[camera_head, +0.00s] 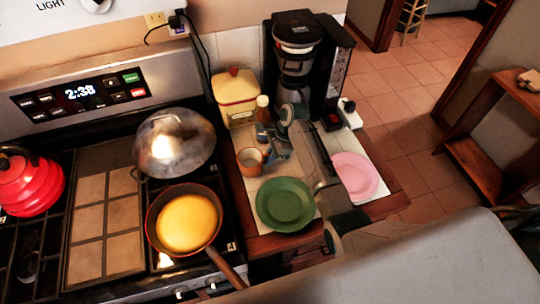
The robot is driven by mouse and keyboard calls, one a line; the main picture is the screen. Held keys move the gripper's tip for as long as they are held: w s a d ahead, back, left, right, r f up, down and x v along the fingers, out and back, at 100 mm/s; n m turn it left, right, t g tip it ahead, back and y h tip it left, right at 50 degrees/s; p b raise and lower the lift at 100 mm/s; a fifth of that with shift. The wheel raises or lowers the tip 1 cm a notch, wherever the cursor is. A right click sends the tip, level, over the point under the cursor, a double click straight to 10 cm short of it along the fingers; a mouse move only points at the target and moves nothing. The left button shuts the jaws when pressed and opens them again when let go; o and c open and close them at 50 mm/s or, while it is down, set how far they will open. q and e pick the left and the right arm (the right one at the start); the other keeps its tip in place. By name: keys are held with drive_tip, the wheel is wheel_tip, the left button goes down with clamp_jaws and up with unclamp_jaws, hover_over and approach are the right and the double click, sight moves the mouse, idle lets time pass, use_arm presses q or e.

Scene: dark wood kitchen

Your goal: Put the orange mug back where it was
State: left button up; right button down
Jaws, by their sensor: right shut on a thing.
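The orange mug (248,168) is upright over the pale counter, just behind the green plate. Its open top and pale inside face up. My right arm crosses the counter from the lower right. My right gripper (269,150) is at the mug's right side, by its handle, and is shut on the mug. The view does not clearly show whether the mug's base touches the counter. My left gripper is not in view.
The green plate (284,205) and the pink plate (354,177) lie in front. A yellow canister (235,98) and the coffee maker (338,75) stand behind. The stove on the left holds a pan (187,222), a domed lid (175,143) and a red kettle (30,185).

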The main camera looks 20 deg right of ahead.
drive_tip(key=c, duration=1.7)
unclamp_jaws()
drive_tip(key=shift+f, duration=0.1)
drive_tip(key=shift+o, duration=1)
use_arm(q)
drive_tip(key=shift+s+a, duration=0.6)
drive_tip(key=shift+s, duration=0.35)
